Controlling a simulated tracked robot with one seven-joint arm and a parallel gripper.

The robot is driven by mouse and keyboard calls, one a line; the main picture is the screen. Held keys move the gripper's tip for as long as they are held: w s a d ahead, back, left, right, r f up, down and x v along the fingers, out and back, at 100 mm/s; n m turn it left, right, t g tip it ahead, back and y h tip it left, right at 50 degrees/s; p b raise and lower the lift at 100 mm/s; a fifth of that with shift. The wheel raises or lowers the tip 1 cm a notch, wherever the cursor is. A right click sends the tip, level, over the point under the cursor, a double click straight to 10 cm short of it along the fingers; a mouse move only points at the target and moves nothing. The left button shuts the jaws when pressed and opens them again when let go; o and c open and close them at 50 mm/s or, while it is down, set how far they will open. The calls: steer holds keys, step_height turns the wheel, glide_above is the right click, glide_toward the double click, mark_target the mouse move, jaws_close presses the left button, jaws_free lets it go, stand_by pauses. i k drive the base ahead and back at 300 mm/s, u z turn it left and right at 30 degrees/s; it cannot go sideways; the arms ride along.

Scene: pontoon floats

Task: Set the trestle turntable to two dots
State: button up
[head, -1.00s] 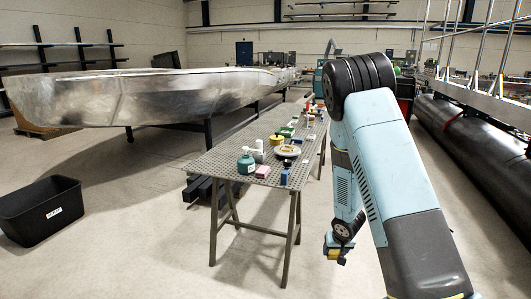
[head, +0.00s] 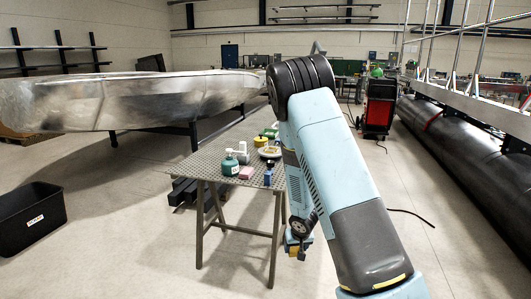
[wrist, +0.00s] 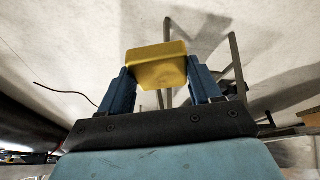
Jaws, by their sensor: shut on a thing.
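My gripper (wrist: 161,82) is shut on a yellow block (wrist: 157,64), which sits between its two blue fingers in the wrist view. In the head view my gripper (head: 299,246) hangs low, pointing down, right of the trestle table's near legs and below its top. The trestle table (head: 212,165) has a perforated grey top. A pale round dish-like disc (head: 270,153), which may be the turntable, lies on it beside my arm. No dots can be made out on it.
A green bottle (head: 230,166), a pink block (head: 246,173) and a blue block (head: 268,178) stand near the table's front. A black bin (head: 32,218) is on the floor at left. A red-black cart (head: 379,105) stands behind, right of my arm.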

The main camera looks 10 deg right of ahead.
mark_target(273, 149)
steer(key=u, duration=0.05)
steer(key=i, duration=0.95)
steer(key=z, duration=0.1)
